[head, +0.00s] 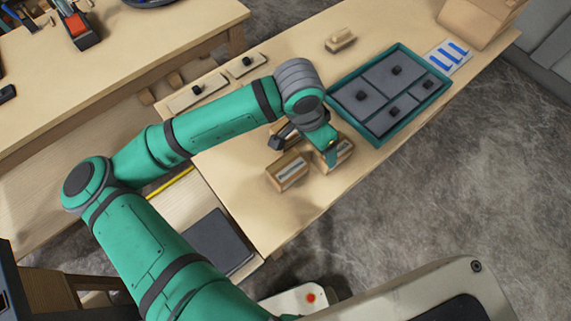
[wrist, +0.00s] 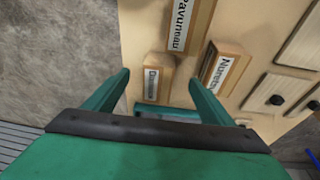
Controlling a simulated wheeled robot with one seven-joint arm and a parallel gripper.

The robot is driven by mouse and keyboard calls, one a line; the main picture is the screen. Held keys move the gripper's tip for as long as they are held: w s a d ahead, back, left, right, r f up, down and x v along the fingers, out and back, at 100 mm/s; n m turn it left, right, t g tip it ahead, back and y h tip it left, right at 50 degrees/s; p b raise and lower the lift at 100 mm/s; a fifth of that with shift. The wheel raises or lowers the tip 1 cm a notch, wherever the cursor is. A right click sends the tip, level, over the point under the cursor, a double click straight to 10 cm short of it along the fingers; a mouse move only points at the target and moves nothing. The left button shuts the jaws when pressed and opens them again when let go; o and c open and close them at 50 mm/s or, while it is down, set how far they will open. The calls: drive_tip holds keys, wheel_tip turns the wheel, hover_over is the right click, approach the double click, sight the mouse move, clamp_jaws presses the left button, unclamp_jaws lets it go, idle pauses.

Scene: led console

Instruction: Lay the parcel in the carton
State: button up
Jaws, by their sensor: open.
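My gripper (head: 328,156) is open, its fingers pointing down over the near edge of the table. In the wrist view the fingers (wrist: 160,82) stand on either side of a small labelled wooden block (wrist: 152,80), and I see no contact. Two more labelled blocks lie close by: one at the top (wrist: 186,25) and one on the right (wrist: 222,72). In the head view one block (head: 288,172) lies left of the gripper and another is partly hidden by it. I cannot tell any of these as the parcel. A brown carton (head: 482,20) stands at the table's far right.
A teal tray (head: 374,137) with grey, black-knobbed lids lies right of my gripper. A card with blue stripes (head: 448,57) is beside it. A second table (head: 140,50) stands at the upper left.

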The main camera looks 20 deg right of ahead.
sight(288, 166)
drive_tip(key=a+y, duration=0.1)
drive_tip(key=a, duration=0.3)
drive_tip(key=w+a+f+y, duration=0.1)
drive_tip(key=a, duration=0.2)
drive_tip(key=shift+w+y, duration=0.1)
drive_tip(key=shift+y, duration=0.2)
drive_tip(key=shift+a+f, duration=0.15)
drive_tip(key=shift+a, duration=0.1)
wheel_tip(288, 166, down, 4)
drive_tip(key=shift+f, duration=0.2)
drive_tip(key=shift+a+f, duration=0.15)
drive_tip(key=shift+f, duration=0.35)
drive_tip(key=shift+d+f, duration=0.15)
drive_tip(key=shift+f, duration=1.1)
drive_tip(key=shift+d+f, duration=0.1)
drive_tip(key=shift+f, duration=1.1)
